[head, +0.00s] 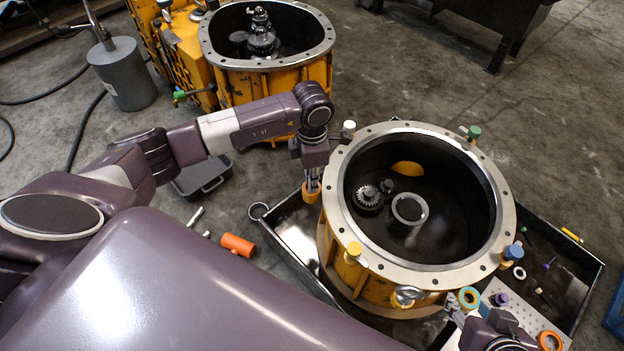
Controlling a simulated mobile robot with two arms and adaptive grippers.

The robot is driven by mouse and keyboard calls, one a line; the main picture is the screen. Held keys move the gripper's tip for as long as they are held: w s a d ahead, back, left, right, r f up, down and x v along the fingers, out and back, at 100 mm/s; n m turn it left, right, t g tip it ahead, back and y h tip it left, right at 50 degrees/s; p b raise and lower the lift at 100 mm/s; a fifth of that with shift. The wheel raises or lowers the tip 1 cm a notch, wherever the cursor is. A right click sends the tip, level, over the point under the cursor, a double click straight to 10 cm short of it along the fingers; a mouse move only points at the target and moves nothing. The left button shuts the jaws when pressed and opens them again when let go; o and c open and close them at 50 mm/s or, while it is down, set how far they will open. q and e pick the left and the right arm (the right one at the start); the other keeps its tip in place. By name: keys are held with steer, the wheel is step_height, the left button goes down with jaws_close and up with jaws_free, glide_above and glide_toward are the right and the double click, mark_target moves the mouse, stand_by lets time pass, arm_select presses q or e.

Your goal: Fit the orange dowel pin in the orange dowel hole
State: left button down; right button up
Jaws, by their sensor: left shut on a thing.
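My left gripper (312,188) points down just outside the left rim of the large yellow housing (340,268). It is shut on a small orange piece, which looks like the orange dowel pin (312,194); the fingers hide much of it. The pin is beside the steel flange (334,185), not over its face in this view. I cannot make out which flange hole is the orange dowel hole. My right gripper (508,342) is at the bottom right, cut off by the picture edge, and its jaws cannot be judged.
White (348,128), green (474,132), yellow (353,250) and blue (515,250) knobs stand around the flange. A black tray (590,262) lies under the housing. An orange cylinder (238,244) lies at left. Rings, one orange (549,341), lie at lower right. Another housing (290,84) stands behind.

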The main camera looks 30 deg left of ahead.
arm_select(q)
steer(key=c, duration=1.9)
jaws_free()
steer(key=shift+r, duration=0.3)
step_height(320, 180, up, 12)
steer(key=shift+f, duration=0.25)
